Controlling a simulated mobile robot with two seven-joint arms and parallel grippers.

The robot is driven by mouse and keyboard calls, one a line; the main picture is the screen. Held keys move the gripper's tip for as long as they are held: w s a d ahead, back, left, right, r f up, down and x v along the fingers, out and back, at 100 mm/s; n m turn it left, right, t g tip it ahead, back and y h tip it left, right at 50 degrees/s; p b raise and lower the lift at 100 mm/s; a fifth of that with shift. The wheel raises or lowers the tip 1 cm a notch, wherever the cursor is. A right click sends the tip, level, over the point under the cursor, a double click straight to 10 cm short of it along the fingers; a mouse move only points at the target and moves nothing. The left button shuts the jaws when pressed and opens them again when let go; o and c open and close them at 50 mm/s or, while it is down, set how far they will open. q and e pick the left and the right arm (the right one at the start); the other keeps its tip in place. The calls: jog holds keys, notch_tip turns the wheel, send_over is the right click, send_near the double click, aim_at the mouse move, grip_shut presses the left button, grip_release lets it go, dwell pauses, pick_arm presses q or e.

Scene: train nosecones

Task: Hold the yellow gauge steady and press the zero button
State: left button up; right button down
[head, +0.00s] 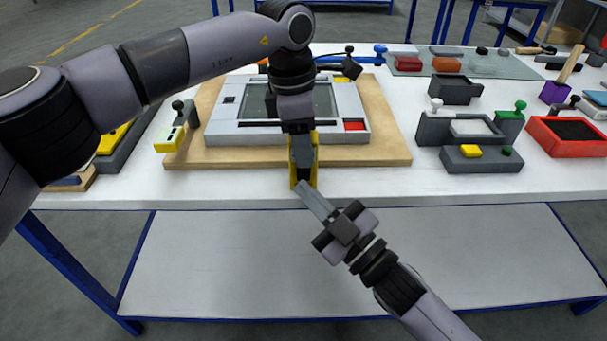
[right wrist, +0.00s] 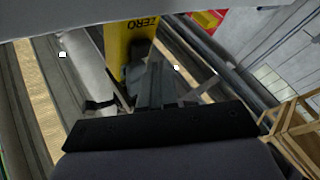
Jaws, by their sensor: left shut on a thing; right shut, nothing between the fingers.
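The yellow gauge (head: 315,172) stands at the front edge of the wooden board, mostly hidden behind my left gripper (head: 302,160). My left gripper is shut on it from above. In the right wrist view the yellow gauge (right wrist: 130,40) shows the word ZERO on its face. My right gripper (head: 303,188) is shut and empty, its tips close to the gauge's lower front. In the right wrist view my right gripper (right wrist: 158,72) points at a dark part just below the lettering. I cannot tell whether that part is the button or whether the tips touch it.
A grey framed panel (head: 225,127) lies on the wooden board (head: 385,150) behind the gauge. A grey fixture (head: 480,162) and a red tray (head: 541,142) stand at right. The table front (head: 400,190) is clear.

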jog(key=shift+w, duration=0.15)
jog(key=shift+w, duration=0.3)
jog(key=shift+w, duration=0.6)
dwell(1.1)
jog(key=shift+s, duration=1.05)
jog(key=s, duration=0.5)
dwell(0.5)
